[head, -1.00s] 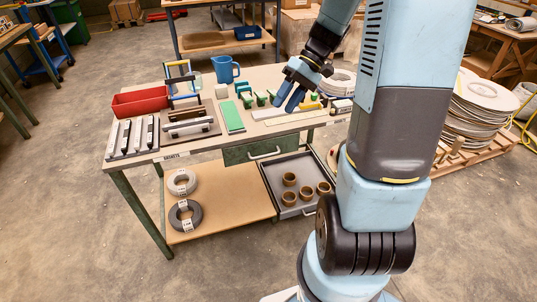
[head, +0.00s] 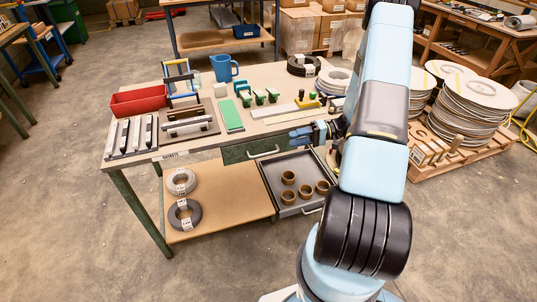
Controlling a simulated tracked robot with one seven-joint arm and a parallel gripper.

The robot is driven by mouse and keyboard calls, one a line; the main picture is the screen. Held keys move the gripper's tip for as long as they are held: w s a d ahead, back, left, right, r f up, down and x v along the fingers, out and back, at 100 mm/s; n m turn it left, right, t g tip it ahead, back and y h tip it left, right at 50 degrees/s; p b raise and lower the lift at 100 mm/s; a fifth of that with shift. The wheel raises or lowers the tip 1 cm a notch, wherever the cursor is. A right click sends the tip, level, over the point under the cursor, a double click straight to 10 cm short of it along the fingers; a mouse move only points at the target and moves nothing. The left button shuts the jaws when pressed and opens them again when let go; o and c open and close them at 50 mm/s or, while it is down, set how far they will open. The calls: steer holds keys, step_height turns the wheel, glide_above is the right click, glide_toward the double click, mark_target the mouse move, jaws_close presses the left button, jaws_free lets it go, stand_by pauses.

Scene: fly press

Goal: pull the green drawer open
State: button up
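The green drawer (head: 240,153) is under the table top, its front facing me, with a pale bar handle (head: 265,154). Its front looks flush with the table frame, so it appears closed. My gripper (head: 297,134) is at the table's front edge, above and to the right of the handle and apart from it in the picture. Its blue fingers point left. They overlap in this view, so I cannot tell whether they are open or shut. No object shows in them.
A grey tray-like drawer (head: 268,182) with several brown rings sits lower, below and right of the green drawer. The table top (head: 206,150) carries a red bin (head: 140,101), a blue mug (head: 224,68) and several tools. Cable coils lie on the lower shelf (head: 235,207).

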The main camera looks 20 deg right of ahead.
steer(key=d+f+m+t+y, duration=0.1)
steer(key=d+f+m+t, duration=0.3)
steer(key=f, duration=0.6)
steer(key=shift+n+t, duration=0.5)
steer(key=shift+n, duration=0.3)
steer(key=x, duration=1.4)
steer(key=shift+s+a, duration=0.3)
jaws_close()
steer(key=shift+d, duration=0.1)
